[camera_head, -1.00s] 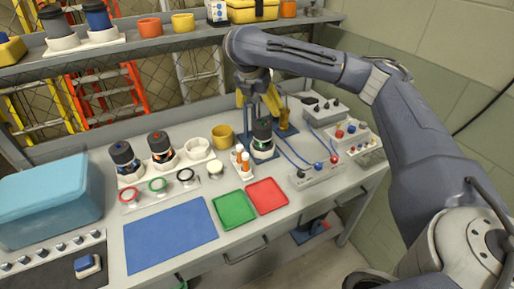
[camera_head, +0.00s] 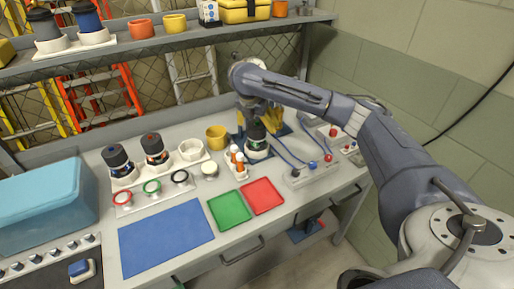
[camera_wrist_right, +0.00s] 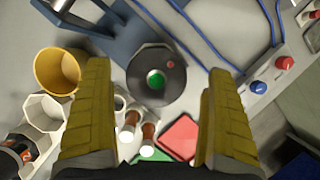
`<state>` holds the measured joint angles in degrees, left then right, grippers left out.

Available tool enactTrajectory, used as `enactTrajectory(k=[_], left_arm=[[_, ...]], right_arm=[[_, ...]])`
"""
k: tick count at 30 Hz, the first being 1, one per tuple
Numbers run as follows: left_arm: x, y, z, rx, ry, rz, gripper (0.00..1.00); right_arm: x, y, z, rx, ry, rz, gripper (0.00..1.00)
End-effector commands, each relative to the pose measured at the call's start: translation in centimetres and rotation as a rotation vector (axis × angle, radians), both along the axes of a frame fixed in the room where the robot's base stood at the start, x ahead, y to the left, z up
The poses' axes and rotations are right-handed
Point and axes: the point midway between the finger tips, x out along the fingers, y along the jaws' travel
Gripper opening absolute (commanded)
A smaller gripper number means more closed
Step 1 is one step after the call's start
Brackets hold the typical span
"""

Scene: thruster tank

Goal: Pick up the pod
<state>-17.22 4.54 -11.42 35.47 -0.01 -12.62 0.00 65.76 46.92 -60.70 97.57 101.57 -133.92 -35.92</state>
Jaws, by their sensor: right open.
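My left gripper is not in view.
Two similar pods (camera_head: 117,158) stand in a white rack to the left. Blue cables run to a connector box (camera_head: 311,171) at right. Green (camera_head: 229,209) and red trays lie in front.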

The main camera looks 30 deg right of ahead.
Motion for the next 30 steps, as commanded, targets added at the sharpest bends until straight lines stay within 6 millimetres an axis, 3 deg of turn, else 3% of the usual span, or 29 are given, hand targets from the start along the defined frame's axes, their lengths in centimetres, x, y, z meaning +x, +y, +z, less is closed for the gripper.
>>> enactTrajectory(k=[5, 18, 30], left_arm=[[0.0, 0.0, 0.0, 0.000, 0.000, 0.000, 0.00], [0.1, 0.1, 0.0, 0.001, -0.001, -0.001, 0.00], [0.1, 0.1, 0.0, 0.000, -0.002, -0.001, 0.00]], right_arm=[[0.2, -0.1, -0.5, 0.000, 0.000, 0.000, 0.90], [1.2, -1.1, -4.6, 0.002, 0.001, -0.001, 0.90], [1.4, -1.3, -5.0, 0.001, -0.001, 0.000, 0.87]])
